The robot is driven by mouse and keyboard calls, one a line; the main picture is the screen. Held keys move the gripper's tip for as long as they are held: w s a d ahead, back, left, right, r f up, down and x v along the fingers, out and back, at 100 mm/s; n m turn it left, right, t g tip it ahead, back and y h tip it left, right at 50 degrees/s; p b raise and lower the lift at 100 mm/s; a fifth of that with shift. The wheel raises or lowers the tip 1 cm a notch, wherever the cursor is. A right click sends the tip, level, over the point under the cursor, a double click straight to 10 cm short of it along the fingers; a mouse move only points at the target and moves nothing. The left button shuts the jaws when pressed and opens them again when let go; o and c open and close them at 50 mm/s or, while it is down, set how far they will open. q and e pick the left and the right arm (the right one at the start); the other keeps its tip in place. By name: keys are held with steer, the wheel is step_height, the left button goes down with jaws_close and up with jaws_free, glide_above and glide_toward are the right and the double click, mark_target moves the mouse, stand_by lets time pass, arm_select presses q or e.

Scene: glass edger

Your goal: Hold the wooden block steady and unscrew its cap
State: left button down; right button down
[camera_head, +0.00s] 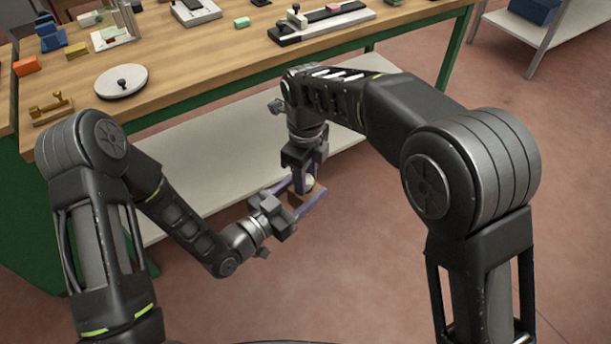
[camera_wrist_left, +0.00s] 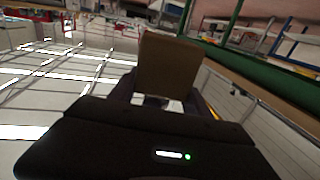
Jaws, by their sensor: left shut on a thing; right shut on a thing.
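The wooden block (camera_head: 300,194) is held in the air in front of the table, between my two grippers. Its brown face fills the middle of the left wrist view (camera_wrist_left: 168,66). My left gripper (camera_head: 306,197) comes from the lower left and is shut on the block's sides. A small white cap (camera_head: 308,182) shows on top of the block. My right gripper (camera_head: 309,180) points down from above and is shut on the cap. The cap is mostly hidden by the right fingers.
A wooden worktable (camera_head: 180,72) with a green frame stands behind, with a pale lower shelf (camera_head: 210,185). On it are a round white disc (camera_head: 121,82), a long black and white fixture (camera_head: 320,22) and several small coloured blocks. The floor (camera_head: 350,270) around the grippers is clear.

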steer(key=n, duration=0.5)
steer(key=shift+n, duration=0.3)
steer(key=c, duration=1)
jaws_free()
steer(key=shift+r, duration=2.3)
steer(key=shift+c, duration=0.4)
